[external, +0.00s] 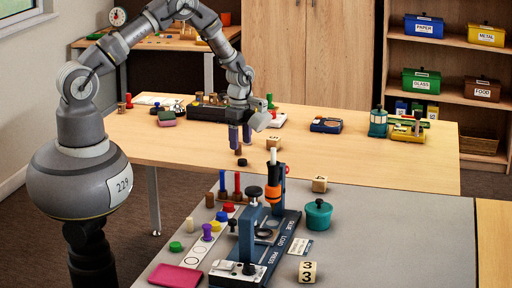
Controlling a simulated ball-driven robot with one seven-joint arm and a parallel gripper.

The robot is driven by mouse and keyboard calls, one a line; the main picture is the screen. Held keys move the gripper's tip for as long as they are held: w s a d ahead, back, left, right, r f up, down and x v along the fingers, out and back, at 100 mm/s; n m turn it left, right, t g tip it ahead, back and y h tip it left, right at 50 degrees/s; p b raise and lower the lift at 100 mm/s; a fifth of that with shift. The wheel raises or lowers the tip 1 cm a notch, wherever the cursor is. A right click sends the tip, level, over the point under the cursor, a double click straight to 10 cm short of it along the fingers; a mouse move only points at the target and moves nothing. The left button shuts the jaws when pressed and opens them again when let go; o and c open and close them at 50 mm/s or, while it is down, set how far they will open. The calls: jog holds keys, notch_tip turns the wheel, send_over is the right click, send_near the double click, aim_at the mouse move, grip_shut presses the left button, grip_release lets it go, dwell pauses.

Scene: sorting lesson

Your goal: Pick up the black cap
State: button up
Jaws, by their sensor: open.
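My gripper (240,143) points down over the wooden table with its two dark blue fingers apart. A small black round piece (242,162), which looks like a black cap, lies on the table just below and slightly right of the fingertips. A small brownish piece (238,151) shows between the fingertips and the black piece; I cannot tell whether it touches either. Another small black piece (232,225) sits on the grey table among coloured caps, well in front of my gripper.
The grey table holds a blue-and-black press (258,245), a teal pot (318,215), and red (228,207) and green (176,246) caps. A dark rack (207,112) is behind. The wooden table's right front is clear.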

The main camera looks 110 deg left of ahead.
aim_at(242, 160)
jog(key=f+b, duration=0.1)
jog(key=f, duration=0.3)
jog(key=f+b, duration=0.1)
jog(key=f, duration=0.1)
jog(key=shift+w+a+f+b, duration=0.15)
jog(key=shift+w+f+b, duration=0.1)
jog(key=shift+b, duration=0.1)
jog(key=shift+r, duration=0.15)
jog(key=shift+c, duration=0.2)
grip_shut()
